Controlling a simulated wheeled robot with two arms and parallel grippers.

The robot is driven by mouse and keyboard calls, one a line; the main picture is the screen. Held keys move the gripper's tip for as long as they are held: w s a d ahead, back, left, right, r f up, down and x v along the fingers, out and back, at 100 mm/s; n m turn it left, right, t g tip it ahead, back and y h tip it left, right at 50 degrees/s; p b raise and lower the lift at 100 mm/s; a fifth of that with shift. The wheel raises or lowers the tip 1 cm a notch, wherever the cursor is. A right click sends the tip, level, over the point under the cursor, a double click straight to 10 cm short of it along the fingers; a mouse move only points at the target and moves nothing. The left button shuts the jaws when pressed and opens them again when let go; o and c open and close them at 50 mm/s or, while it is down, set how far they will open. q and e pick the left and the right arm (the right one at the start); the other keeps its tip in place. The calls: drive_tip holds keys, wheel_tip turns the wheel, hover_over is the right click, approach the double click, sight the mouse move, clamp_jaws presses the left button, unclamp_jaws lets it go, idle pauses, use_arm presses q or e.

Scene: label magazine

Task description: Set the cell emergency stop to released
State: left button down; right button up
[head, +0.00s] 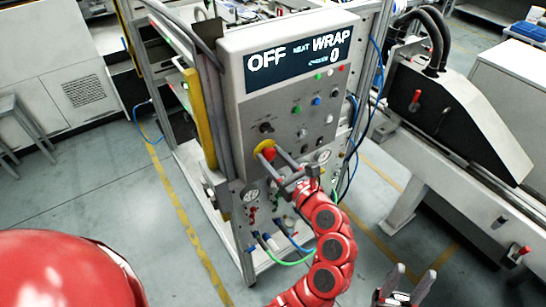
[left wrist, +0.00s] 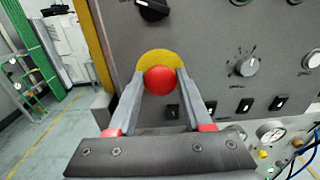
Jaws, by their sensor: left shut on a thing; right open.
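The emergency stop is a red mushroom button (head: 269,155) on a yellow round plate (head: 260,146), on the front of the grey control panel (head: 285,120). The red button (left wrist: 162,80) and yellow plate (left wrist: 158,57) also show in the left wrist view. My left gripper (head: 271,157) has its two grey fingers on either side of the button and is shut on it. Whether the button is pressed in or out cannot be told. My right gripper (head: 415,277) is open and empty at the bottom right, away from the panel.
The panel's display (head: 300,57) reads OFF and WRAP with a 0. A black rotary knob (head: 266,127) sits just above the button. Pressure gauges (head: 251,195) and hoses lie below. A black-sided machine (head: 450,120) stands at the right.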

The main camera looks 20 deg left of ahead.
idle(0.5)
use_arm(q)
drive_tip(key=shift+f, duration=0.15)
drive_tip(key=b+v, duration=0.1)
drive_tip(key=b, duration=0.8)
drive_tip(key=shift+s+d, duration=0.15)
drive_tip(key=shift+d, duration=0.15)
drive_tip(key=c, duration=0.8)
unclamp_jaws()
drive_tip(key=o, duration=0.5)
drive_tip(key=shift+s+d, duration=0.15)
